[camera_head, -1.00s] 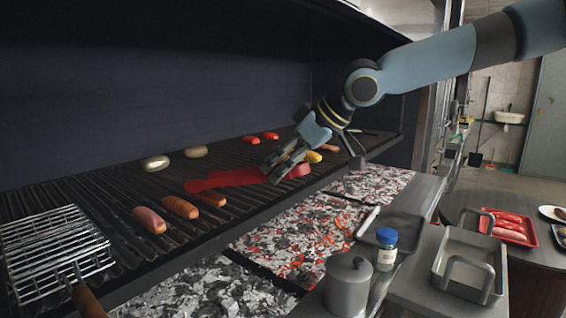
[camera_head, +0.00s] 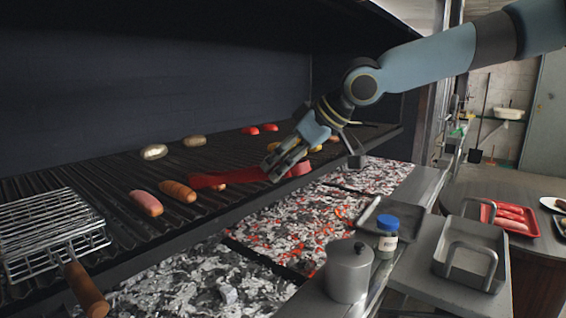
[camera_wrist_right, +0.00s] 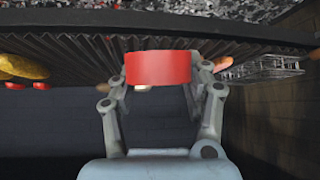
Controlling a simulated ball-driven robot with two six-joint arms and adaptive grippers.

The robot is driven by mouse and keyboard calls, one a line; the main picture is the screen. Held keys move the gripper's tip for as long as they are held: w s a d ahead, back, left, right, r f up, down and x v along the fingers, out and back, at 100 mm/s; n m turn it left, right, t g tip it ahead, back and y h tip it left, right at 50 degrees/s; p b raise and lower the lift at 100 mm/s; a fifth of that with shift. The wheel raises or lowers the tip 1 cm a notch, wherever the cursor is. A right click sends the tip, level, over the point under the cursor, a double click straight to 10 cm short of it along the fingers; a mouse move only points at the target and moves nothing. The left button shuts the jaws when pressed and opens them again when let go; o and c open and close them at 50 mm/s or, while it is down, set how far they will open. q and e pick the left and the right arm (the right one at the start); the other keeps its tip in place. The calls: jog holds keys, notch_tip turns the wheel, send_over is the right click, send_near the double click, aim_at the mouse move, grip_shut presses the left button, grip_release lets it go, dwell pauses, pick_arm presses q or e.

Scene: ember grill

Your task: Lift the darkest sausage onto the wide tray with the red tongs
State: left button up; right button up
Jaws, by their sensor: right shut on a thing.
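My right gripper (camera_head: 284,166) is shut on the red tongs (camera_head: 235,176), low over the grill. The wrist view shows the tongs' red band (camera_wrist_right: 158,69) between the fingers. The tongs' tips point left and overlap an orange-brown sausage, mostly hidden; I cannot tell whether they grip it. A browned orange sausage (camera_head: 178,191) and a pinker sausage (camera_head: 147,203) lie left of the tips. Which sausage is darkest is unclear. A grey tray with two handles (camera_head: 446,270) stands empty at the right; it may be the wide tray. My left gripper is not in view.
A wire basket (camera_head: 50,235) with a wooden handle lies at the grill's left. Hot coals (camera_head: 300,225) glow below the front edge. A grey pot (camera_head: 348,272) and a blue-capped jar (camera_head: 387,238) stand before the trays. A red tray (camera_head: 536,233) holds sausages.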

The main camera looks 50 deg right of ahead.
grip_shut()
notch_tip(320, 180, up, 11)
jog(key=p, duration=1)
